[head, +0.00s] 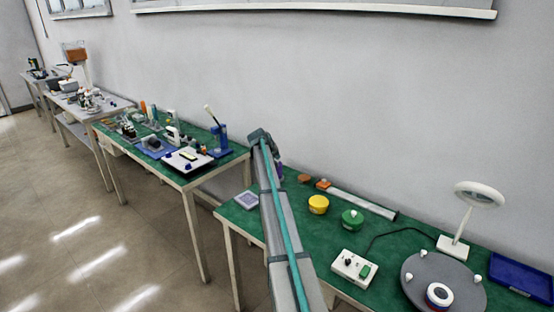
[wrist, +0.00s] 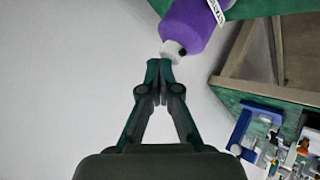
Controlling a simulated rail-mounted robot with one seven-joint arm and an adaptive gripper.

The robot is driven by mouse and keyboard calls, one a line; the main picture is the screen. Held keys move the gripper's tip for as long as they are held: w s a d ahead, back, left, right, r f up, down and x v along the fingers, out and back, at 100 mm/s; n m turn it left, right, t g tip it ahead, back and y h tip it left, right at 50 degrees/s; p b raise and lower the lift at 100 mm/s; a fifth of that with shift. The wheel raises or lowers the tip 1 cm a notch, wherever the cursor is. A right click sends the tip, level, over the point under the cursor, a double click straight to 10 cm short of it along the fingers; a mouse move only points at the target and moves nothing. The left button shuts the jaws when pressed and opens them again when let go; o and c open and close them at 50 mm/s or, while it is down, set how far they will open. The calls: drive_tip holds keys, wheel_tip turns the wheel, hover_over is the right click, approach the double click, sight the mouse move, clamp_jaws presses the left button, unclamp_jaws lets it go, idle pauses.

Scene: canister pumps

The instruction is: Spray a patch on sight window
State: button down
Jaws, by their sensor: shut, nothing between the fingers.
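A purple canister (wrist: 195,22) with a white label and a pale nozzle cap (wrist: 173,50) shows at the top of the wrist view. A sliver of purple (head: 279,169) shows beside my arm in the head view. My gripper (wrist: 160,68) has its fingers closed together with nothing between them. Its tips are right by the nozzle cap; I cannot tell whether they touch it. In the head view my arm hides the fingers and most of the canister. I cannot make out which thing is the sight window.
The near green table (head: 408,240) holds a yellow pot (head: 318,204), a green pot (head: 352,219), a switch box (head: 354,267), a grey disc (head: 465,285), a magnifier lamp (head: 480,194) and a blue tray (head: 522,275). Another crowded green table (head: 225,165) stands left. The wall is close behind.

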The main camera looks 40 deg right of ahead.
drive_tip(key=shift+r, duration=0.25)
drive_tip(key=shift+r+p, duration=0.9)
drive_tip(key=shift+r, duration=2.1)
drive_tip(key=shift+d, duration=0.15)
